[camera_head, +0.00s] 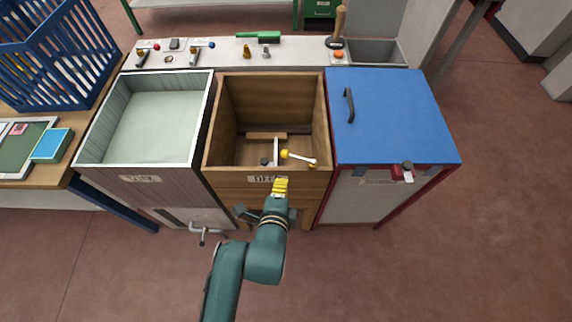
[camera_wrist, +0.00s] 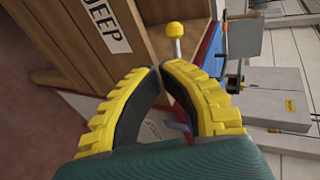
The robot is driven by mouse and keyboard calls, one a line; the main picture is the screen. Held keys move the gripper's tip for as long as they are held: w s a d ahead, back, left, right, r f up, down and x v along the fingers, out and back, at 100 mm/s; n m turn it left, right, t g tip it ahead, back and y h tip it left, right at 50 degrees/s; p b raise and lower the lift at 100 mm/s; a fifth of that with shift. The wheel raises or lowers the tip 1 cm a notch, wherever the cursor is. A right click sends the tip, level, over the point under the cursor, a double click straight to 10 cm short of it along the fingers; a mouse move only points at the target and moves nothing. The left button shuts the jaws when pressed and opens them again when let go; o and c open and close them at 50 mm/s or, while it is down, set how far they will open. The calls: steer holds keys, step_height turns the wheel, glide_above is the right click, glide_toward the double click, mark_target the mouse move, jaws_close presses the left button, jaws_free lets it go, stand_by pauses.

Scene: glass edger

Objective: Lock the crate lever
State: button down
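The wooden crate (camera_head: 219,162), labelled DEEP, stands open between two other bins. A pale lever (camera_head: 300,158) with a yellow ball at its left end shows at the crate's front right rim, slanting slightly down to the right. In the wrist view, a yellow knob (camera_wrist: 175,30) on a short metal stem stands just beyond my fingertips. My gripper (camera_head: 280,181) is in front of the crate, by the DEEP label. In the wrist view my yellow-edged fingers (camera_wrist: 160,68) almost meet at the tips, with nothing seen between them. They look apart from the knob.
A pale-lined bin (camera_head: 84,154) stands left of the crate. A blue-lidded box (camera_head: 395,115) with a black handle and a red latch (camera_head: 401,173) stands right. A ledge behind holds a green brush (camera_head: 257,37) and a mallet (camera_head: 338,28). The floor in front is clear.

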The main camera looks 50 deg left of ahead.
mark_target(287, 169)
steer(key=b+x, duration=0.1)
steer(key=x, duration=0.2)
steer(key=b+x, duration=0.1)
steer(key=x, duration=0.2)
steer(key=r+b+x, duration=0.1)
steer(key=x, duration=0.2)
steer(key=shift+w+a+f, duration=0.15)
steer(key=shift+w+a, duration=0.15)
steer(key=shift+w, duration=0.05)
steer(key=shift+w, duration=0.1)
